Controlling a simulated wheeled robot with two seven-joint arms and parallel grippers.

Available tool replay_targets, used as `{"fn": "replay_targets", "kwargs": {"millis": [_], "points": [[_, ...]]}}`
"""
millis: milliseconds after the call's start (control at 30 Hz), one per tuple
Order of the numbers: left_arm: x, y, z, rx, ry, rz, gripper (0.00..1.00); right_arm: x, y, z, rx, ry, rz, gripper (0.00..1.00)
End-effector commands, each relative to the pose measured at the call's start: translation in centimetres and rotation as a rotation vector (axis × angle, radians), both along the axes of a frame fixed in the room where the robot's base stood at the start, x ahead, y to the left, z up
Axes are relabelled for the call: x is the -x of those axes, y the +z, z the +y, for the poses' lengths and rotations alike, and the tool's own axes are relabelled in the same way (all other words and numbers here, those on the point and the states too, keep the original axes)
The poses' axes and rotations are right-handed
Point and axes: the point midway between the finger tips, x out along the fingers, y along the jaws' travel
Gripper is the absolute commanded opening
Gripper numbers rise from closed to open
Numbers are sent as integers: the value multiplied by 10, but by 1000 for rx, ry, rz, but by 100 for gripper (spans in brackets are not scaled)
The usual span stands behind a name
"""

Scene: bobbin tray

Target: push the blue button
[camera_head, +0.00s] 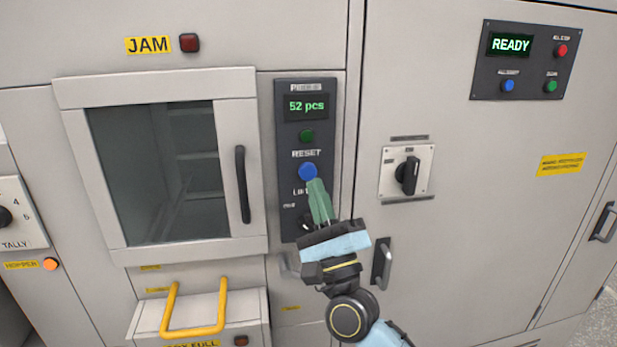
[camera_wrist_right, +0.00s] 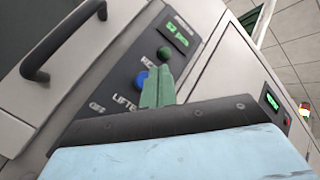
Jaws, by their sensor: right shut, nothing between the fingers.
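The blue button (camera_head: 308,172) sits on a dark vertical panel (camera_head: 292,215) under the word RESET. My right gripper (camera_head: 316,182) is shut and empty, its green fingers pointing up at the blue button. The fingertips overlap the button's lower edge in the head view; I cannot tell whether they touch it. In the right wrist view the blue button (camera_wrist_right: 142,80) shows just left of the green fingers (camera_wrist_right: 158,88), partly hidden by them. My left gripper is not in view.
A green button (camera_head: 307,136) and a "52 pcs" display (camera_head: 306,106) are above. A windowed door with a black handle (camera_head: 242,185) is left. A second panel (camera_head: 490,75) at upper right has another blue button (camera_head: 509,86). A rotary switch (camera_head: 407,174) is right.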

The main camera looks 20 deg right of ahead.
Motion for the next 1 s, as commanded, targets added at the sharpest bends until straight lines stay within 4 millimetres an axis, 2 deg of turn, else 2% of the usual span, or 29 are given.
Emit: {"fn": "replay_targets", "kwargs": {"millis": [100, 300, 1000], "points": [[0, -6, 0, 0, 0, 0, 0, -13, -2, -3, 1, 0, -1, 0], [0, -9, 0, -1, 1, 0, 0, -23, -1, -6, 2, 0, 0, 0], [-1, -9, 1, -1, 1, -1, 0, -23, 0, -6, 1, 0, 1, 0]]}}
